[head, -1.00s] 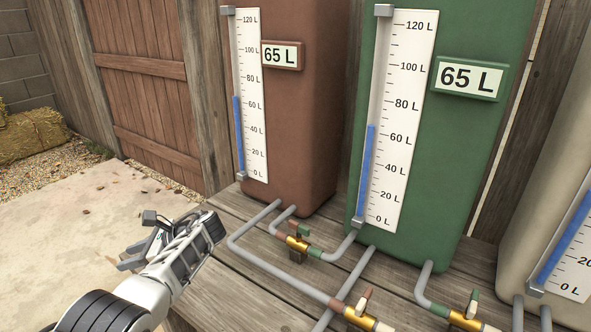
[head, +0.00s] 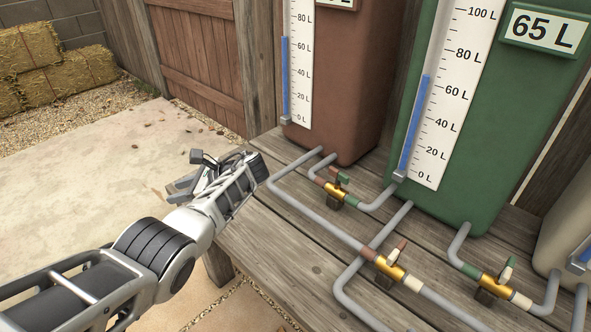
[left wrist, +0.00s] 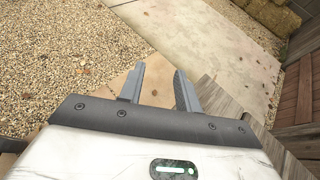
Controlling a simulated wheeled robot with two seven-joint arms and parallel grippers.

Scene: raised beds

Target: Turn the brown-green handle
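The brass valve with the brown-green handle (head: 342,177) sits in the pipe between the brown tank (head: 345,100) and the green tank (head: 455,130), with a brown collar on one side and a green one on the other. My left gripper (head: 188,173) is left of this valve in the head view, over the bench's left edge, clear of the handle. In the left wrist view, its two fingers (left wrist: 159,78) stand apart with nothing between them, above paving. The handle does not show in the left wrist view. My right gripper is in no view.
Two more brass valves stand on the bench, one with a brown-white handle (head: 396,252) and one with a green-white handle (head: 507,270). Grey pipes run low across the wooden bench (head: 285,235). Hay bales (head: 60,65) lie far left. The paving left of the bench is open.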

